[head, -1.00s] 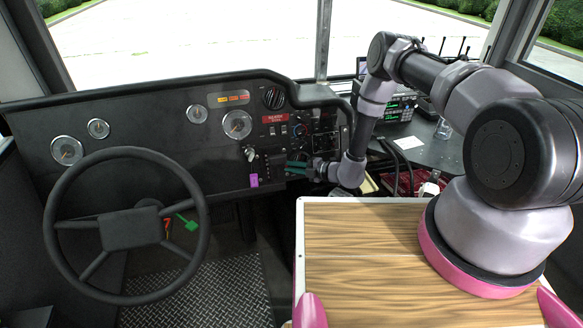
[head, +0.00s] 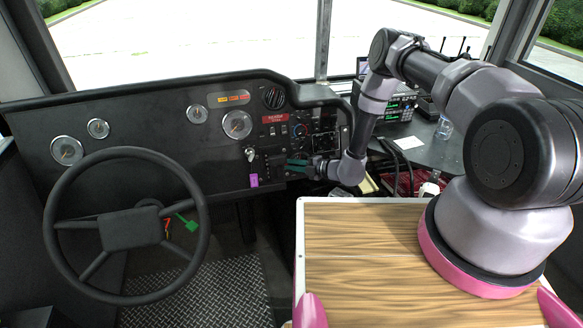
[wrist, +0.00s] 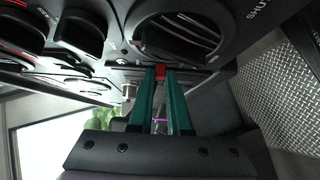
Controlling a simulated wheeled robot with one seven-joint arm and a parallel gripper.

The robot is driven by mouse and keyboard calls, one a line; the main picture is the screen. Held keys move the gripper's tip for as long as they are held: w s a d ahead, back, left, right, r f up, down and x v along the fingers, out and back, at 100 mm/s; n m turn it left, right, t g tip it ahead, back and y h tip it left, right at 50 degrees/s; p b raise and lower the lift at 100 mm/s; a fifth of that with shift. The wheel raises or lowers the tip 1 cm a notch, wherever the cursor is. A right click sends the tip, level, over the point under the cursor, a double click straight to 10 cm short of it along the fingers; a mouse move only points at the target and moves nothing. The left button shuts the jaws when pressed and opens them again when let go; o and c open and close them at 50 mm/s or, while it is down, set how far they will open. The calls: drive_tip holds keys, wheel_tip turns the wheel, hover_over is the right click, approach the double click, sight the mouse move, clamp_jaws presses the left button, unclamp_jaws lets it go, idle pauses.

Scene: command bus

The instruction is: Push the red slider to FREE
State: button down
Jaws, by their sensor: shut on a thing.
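The red slider (wrist: 160,72) is a small red block on the dark panel, at the upper middle of the wrist view. My gripper (wrist: 160,78) has two teal fingers, and their tips are closed on the slider's two sides. In the head view my gripper (head: 289,165) reaches left to the lower right part of the dashboard. The slider cannot be made out there, and no FREE marking is readable in either view.
Round knobs and a large round vent (wrist: 180,35) sit close around the fingers, with cut-off "SHUT" lettering nearby. A purple tag (head: 254,181) hangs left of my gripper, below a key switch. The steering wheel (head: 130,228) stands further left.

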drive_tip(key=shift+w+a+r, duration=0.1)
drive_tip(key=shift+w+r, duration=0.2)
drive_tip(key=shift+r, duration=0.4)
drive_tip(key=c, duration=0.8)
unclamp_jaws()
drive_tip(key=shift+c, duration=0.2)
drive_tip(key=v, duration=1.1)
